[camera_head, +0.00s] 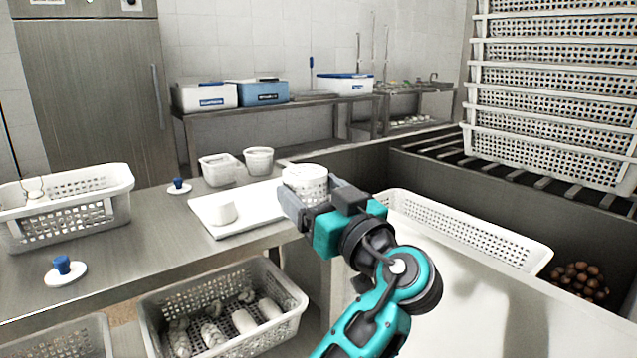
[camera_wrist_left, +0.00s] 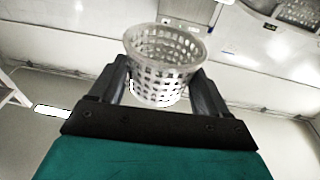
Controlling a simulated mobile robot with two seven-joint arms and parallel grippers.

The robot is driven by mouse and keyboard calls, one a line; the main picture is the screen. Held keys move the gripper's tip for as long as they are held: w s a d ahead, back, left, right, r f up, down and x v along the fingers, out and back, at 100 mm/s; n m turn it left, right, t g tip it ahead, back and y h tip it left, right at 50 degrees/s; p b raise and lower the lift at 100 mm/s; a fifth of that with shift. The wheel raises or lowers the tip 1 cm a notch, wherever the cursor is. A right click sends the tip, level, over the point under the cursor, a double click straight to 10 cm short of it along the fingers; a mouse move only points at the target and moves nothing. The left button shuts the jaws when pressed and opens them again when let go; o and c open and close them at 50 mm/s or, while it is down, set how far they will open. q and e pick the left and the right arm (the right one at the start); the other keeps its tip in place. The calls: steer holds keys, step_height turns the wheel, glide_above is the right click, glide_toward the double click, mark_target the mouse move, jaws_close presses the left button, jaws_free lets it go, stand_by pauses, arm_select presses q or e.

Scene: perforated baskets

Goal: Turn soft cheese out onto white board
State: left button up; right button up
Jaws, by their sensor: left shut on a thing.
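My left gripper (camera_head: 308,198) is shut on a small round perforated white basket (camera_head: 306,187) and holds it above the right end of the white board. The basket's top looks white in the head view. In the left wrist view the basket (camera_wrist_left: 165,62) sits between the two fingers, wide rim toward the picture's top; I cannot tell how much cheese is inside. The white board (camera_head: 255,215) lies on the steel table. A small white piece of soft cheese (camera_head: 223,212) stands on its left part. My right gripper is not in view.
White tubs (camera_head: 218,170) stand behind the board. A perforated crate (camera_head: 80,205) and blue-knobbed white discs (camera_head: 65,270) are at left. A lower crate (camera_head: 225,310) holds white pieces. A long white basket (camera_head: 470,235) and stacked baskets (camera_head: 555,100) are at right.

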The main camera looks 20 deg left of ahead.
arm_select(q)
steer(key=s+a+f+m+t+h, duration=0.2)
steer(key=s+f+m+t+h, duration=0.1)
steer(key=f+h, duration=0.4)
steer(key=s+a+f+m+t+h, duration=0.3)
steer(key=s+f+m+h, duration=0.3)
steer(key=f, duration=0.3)
steer(key=shift+s+a+f+t+h, duration=0.15)
steer(key=shift+s+f+t+h, duration=0.25)
steer(key=shift+h, duration=0.5)
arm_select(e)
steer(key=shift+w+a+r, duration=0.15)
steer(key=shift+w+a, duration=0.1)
